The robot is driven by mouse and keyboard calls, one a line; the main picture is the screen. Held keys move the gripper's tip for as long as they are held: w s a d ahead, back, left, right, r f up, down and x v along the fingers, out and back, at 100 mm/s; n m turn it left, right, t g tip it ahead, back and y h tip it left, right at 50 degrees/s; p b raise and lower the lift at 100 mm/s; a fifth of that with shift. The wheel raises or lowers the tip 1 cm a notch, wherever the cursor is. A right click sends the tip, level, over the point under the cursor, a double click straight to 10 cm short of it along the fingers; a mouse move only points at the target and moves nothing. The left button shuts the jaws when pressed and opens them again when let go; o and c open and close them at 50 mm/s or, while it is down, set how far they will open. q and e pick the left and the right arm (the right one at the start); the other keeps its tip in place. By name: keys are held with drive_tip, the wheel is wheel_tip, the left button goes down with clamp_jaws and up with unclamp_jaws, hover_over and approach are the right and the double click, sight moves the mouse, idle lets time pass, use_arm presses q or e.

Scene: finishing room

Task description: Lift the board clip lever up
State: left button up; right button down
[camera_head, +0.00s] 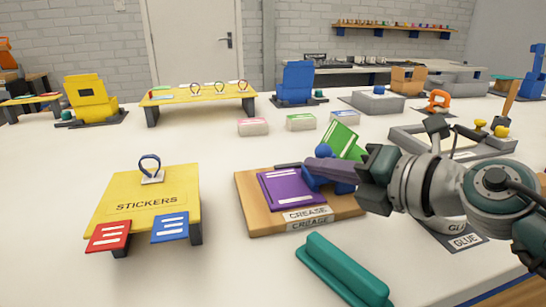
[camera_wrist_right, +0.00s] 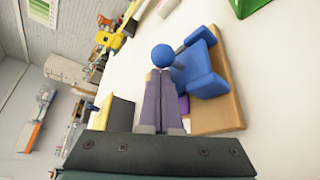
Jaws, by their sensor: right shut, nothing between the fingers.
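The wooden crease board (camera_head: 258,216) lies on the white table with a purple folder (camera_head: 283,192) on it. A blue clip (camera_head: 338,187) with a round blue knob (camera_head: 323,151) sits at the board's right end, partly hidden behind my right gripper. My right gripper (camera_head: 312,165) is shut and empty, its fingertips close beside the clip. In the right wrist view the closed fingers (camera_wrist_right: 160,76) point at the round knob (camera_wrist_right: 162,55), with the blue clip (camera_wrist_right: 205,72) just right of it. I cannot tell whether they touch. My left gripper is not in view.
A yellow stickers stand (camera_head: 150,190) is left of the board. A teal bar (camera_head: 342,270) lies in front. A green card (camera_head: 342,142) stands behind the clip. A tray (camera_head: 415,137) is at the back right. The table between board and stand is clear.

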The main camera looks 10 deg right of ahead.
sight(330, 150)
drive_tip(key=shift+d+r+m+y+b, duration=0.15)
drive_tip(key=shift+m+y+b, duration=0.15)
drive_tip(key=shift+m+b, duration=0.1)
drive_tip(key=shift+d+r+m+t+y+b, duration=0.3)
drive_tip(key=shift+m+y+b, duration=0.15)
drive_tip(key=shift+m, duration=0.15)
idle(0.3)
drive_tip(key=m+b, duration=0.1)
drive_tip(key=d+m+t+y+b, duration=0.1)
drive_tip(key=m, duration=0.1)
drive_tip(key=d+m+t+b, duration=0.1)
drive_tip(key=b, duration=0.1)
drive_tip(key=shift+r+m, duration=0.3)
drive_tip(key=shift+r, duration=0.05)
drive_tip(key=shift+w+d+r+m+t+y+b, duration=0.15)
drive_tip(key=shift+d+m+t+y+b, duration=0.2)
drive_tip(key=shift+m, duration=0.45)
drive_tip(key=shift+d+r+t, duration=0.1)
drive_tip(key=shift+d+t, duration=0.15)
drive_tip(key=shift+d, duration=0.65)
drive_tip(key=v, duration=1)
